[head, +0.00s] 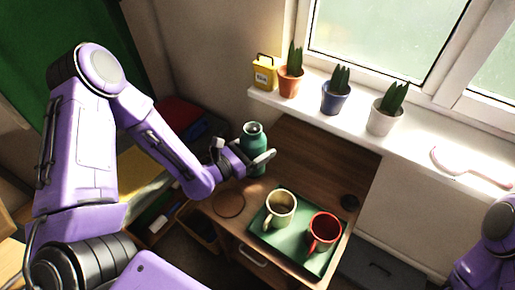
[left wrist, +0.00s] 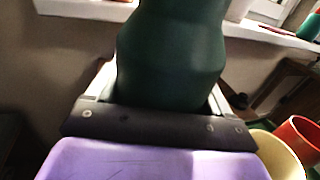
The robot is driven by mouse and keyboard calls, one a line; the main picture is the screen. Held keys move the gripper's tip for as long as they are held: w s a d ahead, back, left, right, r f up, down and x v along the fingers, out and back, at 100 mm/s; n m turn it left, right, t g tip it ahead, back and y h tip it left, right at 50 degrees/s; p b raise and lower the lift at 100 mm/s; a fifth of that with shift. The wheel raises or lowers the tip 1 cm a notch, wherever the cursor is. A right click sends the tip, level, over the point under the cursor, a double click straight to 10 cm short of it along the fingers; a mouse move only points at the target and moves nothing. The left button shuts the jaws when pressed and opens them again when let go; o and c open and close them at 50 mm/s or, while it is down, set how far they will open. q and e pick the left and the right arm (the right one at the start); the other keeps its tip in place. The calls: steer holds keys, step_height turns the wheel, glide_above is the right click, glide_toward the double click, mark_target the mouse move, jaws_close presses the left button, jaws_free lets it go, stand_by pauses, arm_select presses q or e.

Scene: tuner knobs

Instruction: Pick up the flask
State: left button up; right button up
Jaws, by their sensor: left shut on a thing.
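The green flask (head: 253,140) with a grey top stands upright in the head view, near the left edge of the wooden cabinet top. My left gripper (head: 260,161) is shut on the flask around its body. In the left wrist view the flask (left wrist: 170,55) fills the space between the two fingers of my left gripper (left wrist: 165,90). The flask's base is partly hidden by the gripper, and I cannot tell whether it touches the wood. Part of my right arm shows at the lower right of the head view, but its gripper is out of view.
A green tray (head: 270,238) on the wooden cabinet (head: 320,160) holds a cream mug (head: 280,208) and a red mug (head: 323,232). A round brown coaster (head: 229,204) lies left of the tray. Potted plants (head: 335,98) line the windowsill (head: 350,124) behind. Bare wood lies right of the flask.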

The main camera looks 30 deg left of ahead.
arm_select(q)
steer(key=s+d+r+p, duration=0.5)
steer(key=s+r+p, duration=0.2)
steer(key=s, duration=0.3)
steer(key=shift+s+d+r+p, duration=0.3)
steer(key=shift+s+r+p, duration=0.1)
steer(key=shift+r, duration=0.1)
